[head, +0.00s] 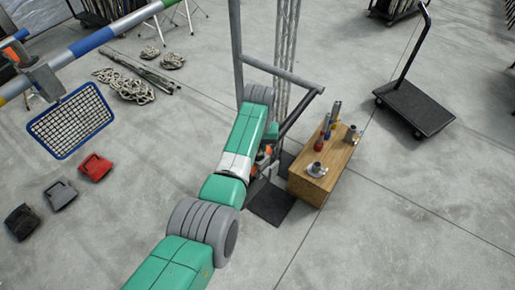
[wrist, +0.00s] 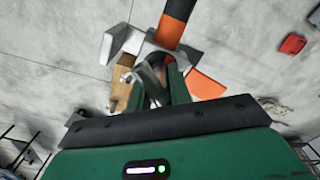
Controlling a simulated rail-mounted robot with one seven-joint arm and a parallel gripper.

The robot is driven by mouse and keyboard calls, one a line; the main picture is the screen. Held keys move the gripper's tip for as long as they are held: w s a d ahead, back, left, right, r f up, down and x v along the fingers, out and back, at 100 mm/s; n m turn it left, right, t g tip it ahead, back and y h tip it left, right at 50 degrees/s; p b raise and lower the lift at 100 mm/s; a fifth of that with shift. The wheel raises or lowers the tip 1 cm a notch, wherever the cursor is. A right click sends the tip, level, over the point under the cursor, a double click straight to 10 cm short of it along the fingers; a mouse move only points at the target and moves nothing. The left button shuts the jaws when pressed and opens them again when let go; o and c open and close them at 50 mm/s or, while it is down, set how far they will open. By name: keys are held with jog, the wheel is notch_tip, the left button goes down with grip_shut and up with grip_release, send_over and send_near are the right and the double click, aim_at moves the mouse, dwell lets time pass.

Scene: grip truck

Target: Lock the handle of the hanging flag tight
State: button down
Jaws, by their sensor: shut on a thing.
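In the wrist view, the green fingers of my gripper (wrist: 160,82) are shut on a small silvery metal piece (wrist: 152,88), which looks like the handle. It sits at a grey metal clamp (wrist: 124,44) with an orange and black bar (wrist: 176,22) above it. An orange flat part (wrist: 204,84) lies right of the fingers. A wooden-coloured part (wrist: 124,90) is at their left. In the head view, my green arm reaches to the grey pipe stand (head: 238,45) and mostly hides the grip. A blue-framed mesh panel (head: 70,121) hangs at the left.
A wooden box (head: 318,178) with several small items on top stands right of the arm. A dark panel (head: 270,203) is beside it. A striped pole (head: 92,42) crosses the upper left. A black cart (head: 415,105) stands at right.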

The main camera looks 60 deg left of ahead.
jog(key=m, duration=0.5)
jog(key=shift+m, duration=0.3)
jog(key=m, duration=0.5)
jog(key=shift+w, duration=0.1)
jog(key=shift+m, duration=0.4)
jog(key=c, duration=1.2)
grip_release()
jog(key=shift+w, duration=0.1)
jog(key=shift+c, duration=0.2)
